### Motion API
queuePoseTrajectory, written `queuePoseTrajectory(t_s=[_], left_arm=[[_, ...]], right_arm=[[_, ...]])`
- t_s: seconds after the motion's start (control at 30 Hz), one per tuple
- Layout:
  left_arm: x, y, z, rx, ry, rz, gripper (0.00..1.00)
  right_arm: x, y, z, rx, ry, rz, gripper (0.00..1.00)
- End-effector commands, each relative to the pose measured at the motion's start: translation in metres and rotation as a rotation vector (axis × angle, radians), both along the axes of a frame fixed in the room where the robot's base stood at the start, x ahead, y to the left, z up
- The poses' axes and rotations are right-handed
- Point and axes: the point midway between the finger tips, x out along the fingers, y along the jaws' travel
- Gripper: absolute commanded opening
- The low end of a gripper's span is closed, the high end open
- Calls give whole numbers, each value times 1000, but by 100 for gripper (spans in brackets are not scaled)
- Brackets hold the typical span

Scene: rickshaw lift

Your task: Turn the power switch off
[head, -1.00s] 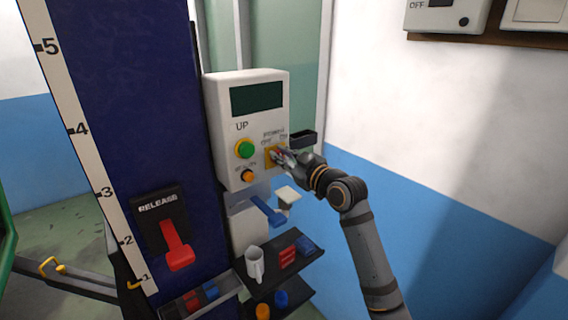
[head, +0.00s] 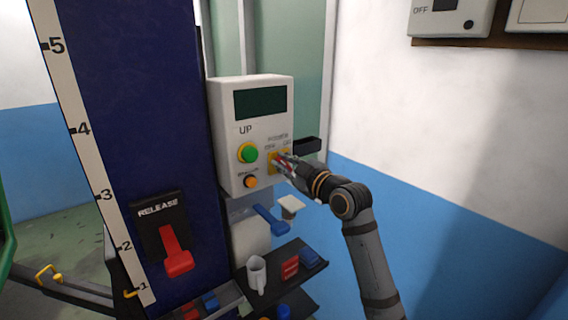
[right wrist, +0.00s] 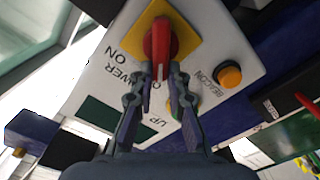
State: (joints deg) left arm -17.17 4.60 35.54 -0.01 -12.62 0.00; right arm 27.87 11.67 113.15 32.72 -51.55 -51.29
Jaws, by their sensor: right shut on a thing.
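The white control box (head: 222,130) is fixed beside the dark blue column and carries the power switch. The switch is a red knob (right wrist: 160,38) on a yellow plate (right wrist: 185,40); in the head view the plate (head: 273,162) is partly hidden by my gripper. My right gripper (head: 285,162) is at the knob; in the right wrist view its fingers (right wrist: 160,82) are shut on the knob's handle. The knob's white line points down between the fingers in that view. The ON label shows left of it; the OFF label is partly hidden. My left gripper is not in view.
A green UP button (head: 249,153) and an orange button (head: 250,181) sit left of the switch. A black holder (head: 307,146) juts out at right.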

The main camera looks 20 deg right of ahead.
Motion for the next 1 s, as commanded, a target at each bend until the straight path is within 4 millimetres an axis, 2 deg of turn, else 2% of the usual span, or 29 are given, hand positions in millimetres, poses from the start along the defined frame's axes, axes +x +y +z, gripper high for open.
queuePoseTrajectory(t_s=[0.1,0.13,0.27,0.63,0.9,1.0], left_arm=[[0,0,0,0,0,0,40],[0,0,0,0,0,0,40],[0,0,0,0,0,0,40],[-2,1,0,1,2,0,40],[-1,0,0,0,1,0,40],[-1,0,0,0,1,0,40]], right_arm=[[0,0,1,-1,-3,-1,0],[0,0,1,-1,-3,-1,19],[0,0,0,-1,-1,-1,37],[-5,-3,0,-3,-1,-3,38],[-51,-19,-1,-10,0,-2,38],[-60,-24,-1,-7,-1,-4,38]])
